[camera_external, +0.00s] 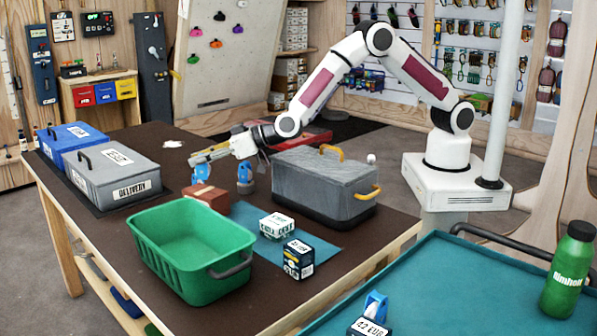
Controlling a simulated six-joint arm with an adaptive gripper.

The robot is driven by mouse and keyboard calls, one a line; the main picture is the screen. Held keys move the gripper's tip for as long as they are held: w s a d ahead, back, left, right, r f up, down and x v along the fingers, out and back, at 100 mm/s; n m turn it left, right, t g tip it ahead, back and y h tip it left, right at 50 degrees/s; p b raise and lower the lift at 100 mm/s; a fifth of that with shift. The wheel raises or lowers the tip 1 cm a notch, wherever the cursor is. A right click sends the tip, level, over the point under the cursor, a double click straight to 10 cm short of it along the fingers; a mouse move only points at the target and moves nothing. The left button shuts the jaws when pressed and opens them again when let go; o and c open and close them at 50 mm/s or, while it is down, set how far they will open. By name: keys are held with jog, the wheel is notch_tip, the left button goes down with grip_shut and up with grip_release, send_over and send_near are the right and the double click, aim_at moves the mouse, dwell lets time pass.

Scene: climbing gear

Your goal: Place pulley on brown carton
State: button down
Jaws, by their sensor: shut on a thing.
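The brown carton (208,197) sits on the dark worktable, behind the green basket. My gripper (200,158) reaches in from the right, above the carton. It is shut on a small blue pulley (200,174), which hangs below the fingertips over the carton's left part. Whether the pulley touches the carton's top cannot be told from this view. A second blue item (245,175), like a pulley, stands on the table to the right of the carton. Another blue pulley-like piece (375,305) is on the teal table at the front.
A green basket (190,286) stands in front of the carton. A grey case with yellow handles (322,187) is to the right. Grey (112,178) and blue (68,142) bins stand at the left.

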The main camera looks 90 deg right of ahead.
aim_at(209, 167)
jog(key=shift+f, duration=1.85)
jog(key=shift+f, duration=0.1)
jog(key=c, duration=1.8)
grip_release()
jog(key=shift+s, duration=0.15)
jog(key=shift+v, duration=3.65)
